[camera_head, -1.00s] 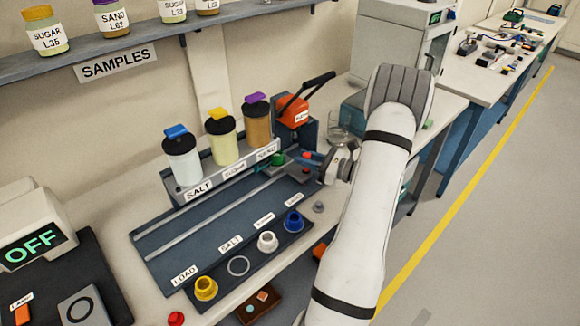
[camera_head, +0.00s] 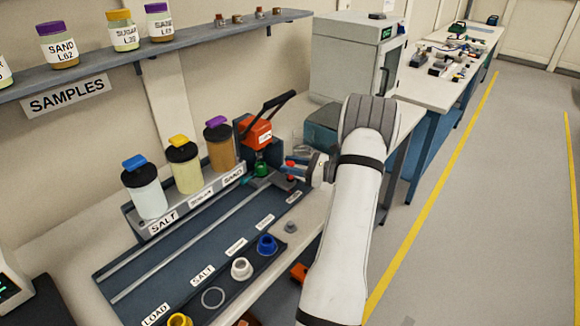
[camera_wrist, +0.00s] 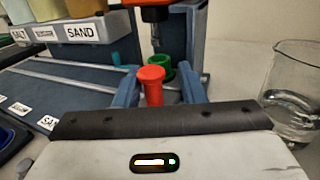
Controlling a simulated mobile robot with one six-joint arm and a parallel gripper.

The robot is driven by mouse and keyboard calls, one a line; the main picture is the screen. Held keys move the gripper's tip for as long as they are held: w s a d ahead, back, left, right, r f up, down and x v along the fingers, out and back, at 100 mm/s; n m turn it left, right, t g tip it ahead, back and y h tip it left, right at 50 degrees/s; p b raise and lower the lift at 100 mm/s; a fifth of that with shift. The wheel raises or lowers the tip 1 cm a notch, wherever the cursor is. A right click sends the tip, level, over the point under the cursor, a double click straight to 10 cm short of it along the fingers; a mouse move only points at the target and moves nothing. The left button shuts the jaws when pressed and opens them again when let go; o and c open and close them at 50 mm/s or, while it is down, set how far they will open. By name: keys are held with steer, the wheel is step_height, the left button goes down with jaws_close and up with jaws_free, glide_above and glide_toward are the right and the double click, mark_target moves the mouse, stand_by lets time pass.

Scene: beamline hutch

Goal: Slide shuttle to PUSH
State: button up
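The shuttle carries a green cup (camera_head: 261,168) and a red knob (camera_head: 290,163), at the far end of the dark track (camera_head: 170,270). The green cup is below the orange press (camera_head: 255,132); it also shows in the wrist view (camera_wrist: 160,72), behind the red knob (camera_wrist: 151,82). My gripper (camera_head: 297,168) reaches in from the right. In the wrist view its blue fingers (camera_wrist: 158,90) stand on either side of the knob, with a gap at the right; the left finger is close to it or touching. The label at the track's far end (camera_head: 294,196) is too small to read.
Salt (camera_head: 146,190), sugar (camera_head: 186,168) and sand (camera_head: 221,149) dispensers line the back of the track. A glass beaker (camera_wrist: 292,90) stands close to the right of my gripper. The aisle floor at right is clear.

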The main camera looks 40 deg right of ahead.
steer(key=shift+a, duration=0.15)
steer(key=b+v, duration=0.1)
steer(key=v, duration=0.7)
stand_by(0.6)
